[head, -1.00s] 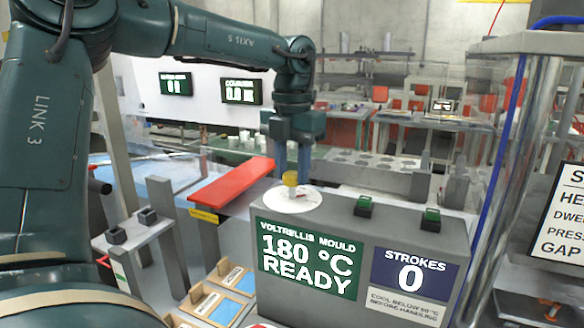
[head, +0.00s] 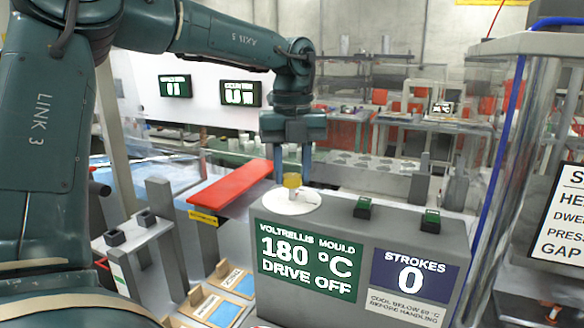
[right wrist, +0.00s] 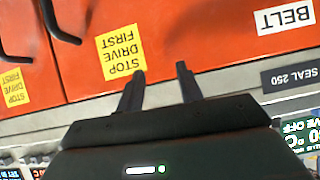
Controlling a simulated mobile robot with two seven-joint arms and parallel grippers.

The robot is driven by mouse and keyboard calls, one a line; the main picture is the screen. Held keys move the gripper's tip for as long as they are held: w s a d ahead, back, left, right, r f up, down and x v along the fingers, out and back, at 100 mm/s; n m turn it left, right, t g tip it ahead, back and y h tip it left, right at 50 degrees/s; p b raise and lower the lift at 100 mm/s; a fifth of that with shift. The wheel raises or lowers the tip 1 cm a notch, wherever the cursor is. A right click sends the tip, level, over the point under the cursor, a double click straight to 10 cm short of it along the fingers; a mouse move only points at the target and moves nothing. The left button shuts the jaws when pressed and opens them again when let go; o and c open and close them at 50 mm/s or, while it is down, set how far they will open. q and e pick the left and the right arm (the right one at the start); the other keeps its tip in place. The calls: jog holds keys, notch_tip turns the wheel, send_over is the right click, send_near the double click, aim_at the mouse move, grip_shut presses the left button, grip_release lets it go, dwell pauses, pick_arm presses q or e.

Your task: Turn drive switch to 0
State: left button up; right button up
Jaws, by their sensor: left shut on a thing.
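The drive switch (head: 291,181) has a yellow-topped knob on a round white dial plate (head: 284,206), on top of the grey mould console (head: 335,211). My left gripper (head: 292,180) points down from above and is shut on the switch, with a finger on each side of the knob. The dial's markings are too small to read. The console's green display (head: 306,262) reads "180 °C DRIVE OFF". In the right wrist view my right gripper (right wrist: 160,78) is open, its two fingers apart with nothing between them, in front of an orange panel (right wrist: 210,40).
A red bar (head: 231,184) lies left of the dial. Two green buttons (head: 363,207) (head: 431,220) stand on the console to the right. A clear guard with a blue hose (head: 507,125) rises at right. Yellow "STOP DRIVE FIRST" labels (right wrist: 121,53) are on the orange panel.

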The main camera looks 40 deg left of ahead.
aim_at(292, 176)
pick_arm(q)
jog(key=shift+r+n, duration=0.1)
jog(key=shift+n, duration=0.3)
jog(key=o, duration=1)
jog(key=shift+c, duration=0.2)
notch_tip(292, 176, up, 13)
jog(key=p, duration=0.1)
jog(key=shift+p, duration=0.35)
